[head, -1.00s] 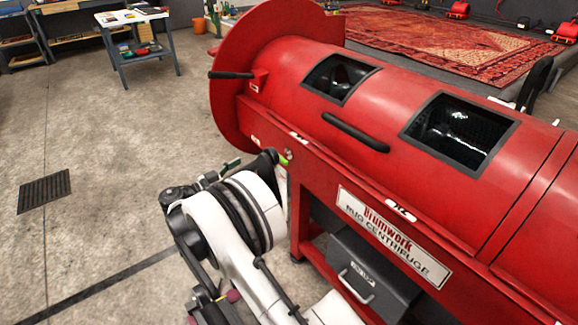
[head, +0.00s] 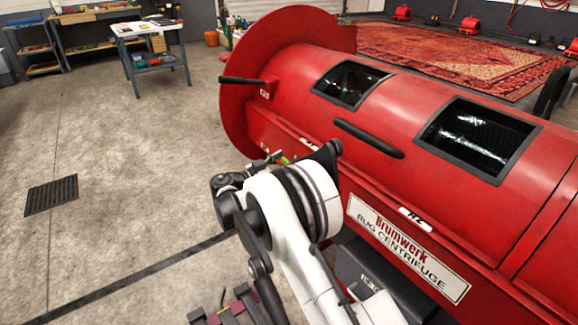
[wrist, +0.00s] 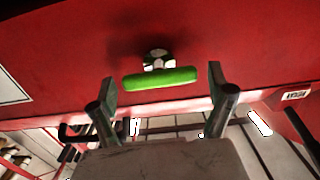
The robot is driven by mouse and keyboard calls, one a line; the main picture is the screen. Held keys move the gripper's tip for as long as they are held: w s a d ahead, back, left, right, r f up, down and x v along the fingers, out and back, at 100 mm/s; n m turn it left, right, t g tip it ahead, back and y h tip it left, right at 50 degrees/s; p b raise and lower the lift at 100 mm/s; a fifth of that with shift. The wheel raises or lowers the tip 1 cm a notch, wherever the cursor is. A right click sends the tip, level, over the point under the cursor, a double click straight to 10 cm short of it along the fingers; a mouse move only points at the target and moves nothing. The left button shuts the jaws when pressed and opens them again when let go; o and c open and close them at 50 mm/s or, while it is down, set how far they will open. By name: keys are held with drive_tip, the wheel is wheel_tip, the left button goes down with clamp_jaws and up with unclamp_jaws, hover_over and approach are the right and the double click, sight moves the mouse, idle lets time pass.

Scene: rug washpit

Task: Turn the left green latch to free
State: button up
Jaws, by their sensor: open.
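The green latch (wrist: 160,78) is a bar lying crosswise on a metal pivot (wrist: 157,57) on the red machine's side, large in the wrist view. My gripper (wrist: 162,92) is open. Its fingertips stand to either side of the bar's ends, with gaps at both sides and nothing held. In the head view only a small piece of the green latch (head: 284,160) shows at the lower edge of the red rug centrifuge (head: 330,110). My wrist and arm hide most of the gripper there. I cannot tell how near the fingers are in depth.
The centrifuge drum has black handles (head: 368,138) and two window openings. A grey box (head: 375,275) sits under the drum, close to my arm. A worktable (head: 150,35) stands at the back left. The concrete floor at left is mostly clear, with a dark grate (head: 51,195).

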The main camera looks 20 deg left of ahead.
drive_tip(key=shift+w+d, duration=0.1)
drive_tip(key=shift+c, duration=0.4)
drive_tip(key=c, duration=1.1)
drive_tip(key=shift+n, duration=0.3)
drive_tip(key=n, duration=0.8)
drive_tip(key=shift+w+a+f, duration=0.1)
drive_tip(key=shift+a+f, duration=0.05)
drive_tip(key=shift+a, duration=0.05)
drive_tip(key=n, duration=0.4)
drive_tip(key=shift+f+n, duration=0.1)
drive_tip(key=shift+n, duration=0.2)
drive_tip(key=shift+a+f+n, duration=0.1)
drive_tip(key=shift+f+n, duration=0.05)
drive_tip(key=shift+n, duration=2.15)
